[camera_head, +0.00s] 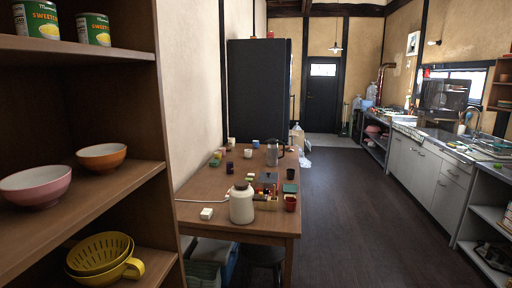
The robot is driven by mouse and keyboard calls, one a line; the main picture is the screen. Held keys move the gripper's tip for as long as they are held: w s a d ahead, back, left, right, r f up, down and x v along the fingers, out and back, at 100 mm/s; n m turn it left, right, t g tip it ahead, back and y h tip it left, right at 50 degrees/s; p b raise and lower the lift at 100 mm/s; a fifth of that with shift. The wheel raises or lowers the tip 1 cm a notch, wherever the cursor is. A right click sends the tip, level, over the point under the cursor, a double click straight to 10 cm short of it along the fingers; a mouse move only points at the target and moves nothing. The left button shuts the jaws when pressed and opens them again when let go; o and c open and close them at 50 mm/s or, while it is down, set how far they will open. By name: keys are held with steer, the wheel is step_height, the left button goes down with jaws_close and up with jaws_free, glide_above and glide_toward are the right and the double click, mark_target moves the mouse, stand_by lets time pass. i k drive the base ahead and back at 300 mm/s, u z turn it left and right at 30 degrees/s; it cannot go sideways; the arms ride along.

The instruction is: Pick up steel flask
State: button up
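A silvery, steel-looking vessel (273,154) stands upright toward the far end of the wooden table (212,184). It is small in the view, and I cannot tell for sure whether it is the steel flask. A larger cream-coloured jug or flask (242,206) stands upright near the table's front edge and does not look like bare steel. My gripper is not in view.
Small cups, blocks and a box (266,193) crowd the table. A wooden shelf (120,202) with bowls (36,188), cans (93,29) and a yellow colander (98,254) fills the left. The dark floor (345,215) is clear between table and kitchen counter (418,165).

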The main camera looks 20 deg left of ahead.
mark_target(272, 147)
steer(key=z, duration=0.4)
steer(key=i, duration=3.45)
steer(key=u, duration=1.05)
steer(key=i, duration=1.2)
steer(key=u, duration=0.55)
